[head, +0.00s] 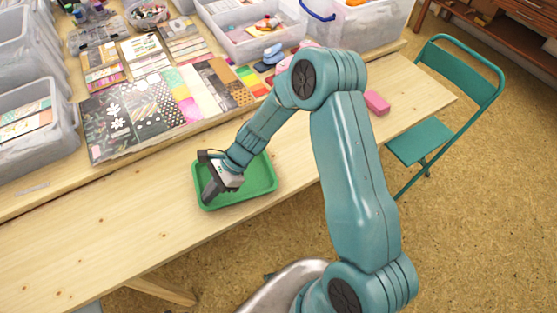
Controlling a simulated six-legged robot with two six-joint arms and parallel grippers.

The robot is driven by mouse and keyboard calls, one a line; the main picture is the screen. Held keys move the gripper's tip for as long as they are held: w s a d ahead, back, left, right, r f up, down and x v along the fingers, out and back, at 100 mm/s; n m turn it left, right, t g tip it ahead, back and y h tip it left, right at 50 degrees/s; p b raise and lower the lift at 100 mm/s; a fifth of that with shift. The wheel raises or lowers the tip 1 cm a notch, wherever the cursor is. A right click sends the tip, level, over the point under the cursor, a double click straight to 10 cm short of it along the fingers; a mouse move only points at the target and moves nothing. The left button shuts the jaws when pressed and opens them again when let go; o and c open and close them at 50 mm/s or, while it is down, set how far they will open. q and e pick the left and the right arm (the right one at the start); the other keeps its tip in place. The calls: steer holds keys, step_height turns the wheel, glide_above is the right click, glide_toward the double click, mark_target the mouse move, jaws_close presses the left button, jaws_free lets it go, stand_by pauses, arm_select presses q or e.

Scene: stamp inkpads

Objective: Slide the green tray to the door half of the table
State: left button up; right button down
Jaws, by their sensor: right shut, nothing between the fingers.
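The green tray (262,178) lies on the wooden table (110,230), near its front edge and around the middle of its length. It is a shallow rectangle with a raised rim, and it looks empty apart from my gripper over it. My right gripper (210,193) is shut and empty, over the left part of the tray. Its fingers point down and hide part of the tray floor and left wall. I cannot tell whether the fingertips touch the tray. My left gripper is out of view. No door shows in this view.
Patterned paper sheets (135,112) lie behind the tray. Clear plastic bins (28,120) stand at the left and back. A pink block (377,102) sits on the table at right. A green folding chair (420,140) stands beyond the right end. The front-left tabletop is clear.

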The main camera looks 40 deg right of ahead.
steer(key=w+a, duration=0.1)
steer(key=a, duration=0.4)
steer(key=w+a+b, duration=0.1)
steer(key=a, duration=0.4)
steer(key=w+a+b, duration=0.1)
steer(key=a, duration=0.4)
steer(key=shift+w+a+f, duration=0.1)
steer(key=shift+w+a, duration=0.05)
steer(key=shift+a, duration=0.2)
steer(key=w+a, duration=0.1)
steer(key=a, duration=0.3)
steer(key=w+a+p, duration=0.1)
steer(key=a, duration=0.3)
steer(key=w+a+p, duration=0.1)
steer(key=a, duration=0.4)
steer(key=shift+w+a, duration=0.15)
steer(key=shift+a, duration=0.45)
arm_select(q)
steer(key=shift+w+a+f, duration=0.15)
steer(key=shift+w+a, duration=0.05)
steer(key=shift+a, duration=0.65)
arm_select(e)
steer(key=shift+a, duration=0.1)
steer(key=shift+w, duration=0.1)
